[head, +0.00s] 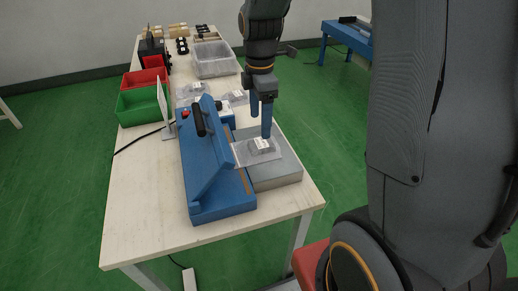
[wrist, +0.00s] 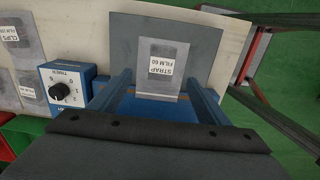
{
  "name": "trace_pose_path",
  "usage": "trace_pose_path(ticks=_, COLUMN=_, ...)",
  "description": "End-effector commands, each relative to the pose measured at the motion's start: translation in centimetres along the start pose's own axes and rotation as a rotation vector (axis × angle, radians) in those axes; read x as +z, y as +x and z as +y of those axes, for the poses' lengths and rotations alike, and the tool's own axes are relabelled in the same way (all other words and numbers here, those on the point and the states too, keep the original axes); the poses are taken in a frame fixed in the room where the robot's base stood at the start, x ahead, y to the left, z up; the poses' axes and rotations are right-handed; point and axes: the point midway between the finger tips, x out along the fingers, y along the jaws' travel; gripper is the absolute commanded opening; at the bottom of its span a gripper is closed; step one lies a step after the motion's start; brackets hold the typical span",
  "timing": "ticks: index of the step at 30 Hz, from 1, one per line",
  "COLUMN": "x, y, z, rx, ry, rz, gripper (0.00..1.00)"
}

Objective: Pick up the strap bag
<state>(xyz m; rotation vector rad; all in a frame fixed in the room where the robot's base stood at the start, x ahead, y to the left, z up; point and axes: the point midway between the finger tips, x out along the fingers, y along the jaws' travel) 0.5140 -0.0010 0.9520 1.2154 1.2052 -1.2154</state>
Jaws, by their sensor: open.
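The strap bag (head: 262,147) is a clear bag with a dark piece and a white label. It lies on the grey block (head: 276,172) beside the blue sealer (head: 217,170). In the wrist view its label (wrist: 161,66) reads "STRAP FILM 60", and the bag lies flat on the grey plate (wrist: 199,40). My gripper (head: 261,136) points down at the bag in the head view, its fingers apart. In the wrist view the blue fingers (wrist: 160,80) stand on either side of the bag. The gripper is open, and I cannot tell whether the fingers touch the bag.
Two more labelled bags (head: 236,97) (head: 190,90) lie behind the sealer; one in the wrist view is marked "CLIPS" (wrist: 22,36). A clear bin (head: 214,60), a green bin (head: 143,104) and a red bin (head: 145,78) stand farther back. The table's front left is bare.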

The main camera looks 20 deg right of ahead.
Motion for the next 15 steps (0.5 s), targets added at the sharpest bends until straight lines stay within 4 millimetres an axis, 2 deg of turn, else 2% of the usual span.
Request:
trace_pose_path(ticks=11, x=-0.1, y=3.5, z=-0.2, rx=-0.004, ry=-0.010, rz=0.000, gripper=0.70)
trace_pose_path(ticks=15, x=-0.3, y=5.4, z=-0.5, rx=-0.005, ry=-0.010, rz=0.000, gripper=0.70)
